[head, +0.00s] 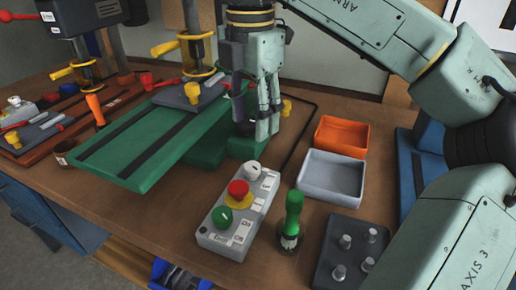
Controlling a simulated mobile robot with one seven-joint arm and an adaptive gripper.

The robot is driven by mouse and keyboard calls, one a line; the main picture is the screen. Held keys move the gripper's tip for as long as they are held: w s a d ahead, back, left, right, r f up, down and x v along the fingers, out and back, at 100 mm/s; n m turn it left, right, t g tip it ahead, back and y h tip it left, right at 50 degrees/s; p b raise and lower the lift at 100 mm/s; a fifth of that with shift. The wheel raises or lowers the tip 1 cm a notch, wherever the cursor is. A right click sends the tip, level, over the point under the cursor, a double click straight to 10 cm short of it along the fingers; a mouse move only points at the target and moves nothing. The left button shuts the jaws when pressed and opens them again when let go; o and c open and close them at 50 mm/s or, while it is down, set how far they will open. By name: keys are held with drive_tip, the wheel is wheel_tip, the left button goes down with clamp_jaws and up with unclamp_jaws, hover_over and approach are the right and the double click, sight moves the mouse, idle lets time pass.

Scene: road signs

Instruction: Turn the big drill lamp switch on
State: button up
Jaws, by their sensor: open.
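The big drill has a green base table (122,172) with dark slots at the centre-left. Its control box (222,243) is light grey and lies on the workbench in front of the drill. The box carries a green knob (222,217), a red mushroom button (238,188) on a yellow ring, and a pale rotary knob (252,169) at its far end. White labels sit beside them; their text is too small to read. Which control is the lamp switch, and its setting, I cannot tell. My gripper (258,128) points down beyond the pale knob, open and apparently empty. It hides part of the drill.
A green-handled tool (291,222) stands right of the control box. A dark plate with metal pegs (325,270), a grey tray (308,187) and an orange tray (341,123) lie further right. A smaller drill stand (38,135) is at the left. My arm fills the right side.

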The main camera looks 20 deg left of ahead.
sight(252, 166)
wheel_tip(252, 166, down, 10)
drive_tip(key=shift+s+f+p, duration=0.1)
drive_tip(key=shift+s+p, duration=0.05)
drive_tip(key=shift+p, duration=0.55)
drive_tip(key=shift+c, duration=0.4)
clamp_jaws()
